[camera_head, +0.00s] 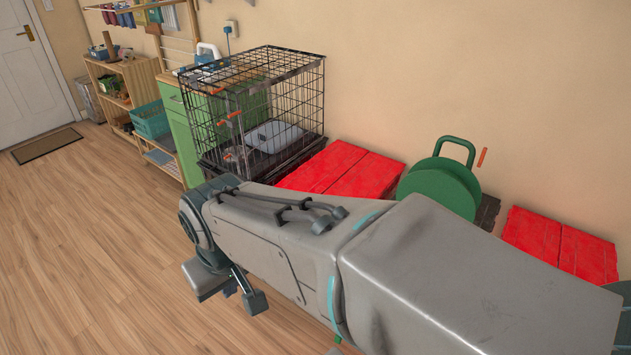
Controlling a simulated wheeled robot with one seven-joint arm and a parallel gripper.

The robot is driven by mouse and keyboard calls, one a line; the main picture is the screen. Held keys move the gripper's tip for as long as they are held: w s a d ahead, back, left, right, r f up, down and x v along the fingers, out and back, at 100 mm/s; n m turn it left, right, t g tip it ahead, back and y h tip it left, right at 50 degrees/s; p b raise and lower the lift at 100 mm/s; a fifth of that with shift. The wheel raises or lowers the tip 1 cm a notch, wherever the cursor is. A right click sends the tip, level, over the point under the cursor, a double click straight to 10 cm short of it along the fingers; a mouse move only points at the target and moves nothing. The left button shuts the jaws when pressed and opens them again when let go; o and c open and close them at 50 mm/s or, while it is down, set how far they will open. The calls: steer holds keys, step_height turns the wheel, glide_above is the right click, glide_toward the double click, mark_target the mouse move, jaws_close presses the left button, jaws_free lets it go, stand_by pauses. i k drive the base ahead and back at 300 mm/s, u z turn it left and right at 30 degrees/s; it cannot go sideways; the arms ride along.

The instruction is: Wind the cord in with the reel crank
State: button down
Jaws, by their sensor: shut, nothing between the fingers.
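The cord reel (438,187) is a green round drum with a green carrying handle (456,141) on top. It stands upright near the wall, right of the large red box. A small orange crank grip (482,157) shows at its upper right. My arm crosses in front and hides the reel's lower part. I cannot make out the cord. My gripper (232,289) shows at lower left, low over the floor and well away from the reel. It is shut, empty, and partly hidden behind my arm.
A black wire cage (270,84) stands left of a red box (342,172). Another red box (566,243) is right of the reel. A green cabinet (178,124) and wooden shelves (137,80) line the wall. The wooden floor (90,250) at left is clear.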

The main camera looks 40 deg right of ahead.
mark_target(448, 183)
steer(key=u, duration=0.25)
steer(key=i, duration=2)
steer(key=z, duration=3.85)
steer(key=i, duration=0.55)
steer(key=z, duration=0.25)
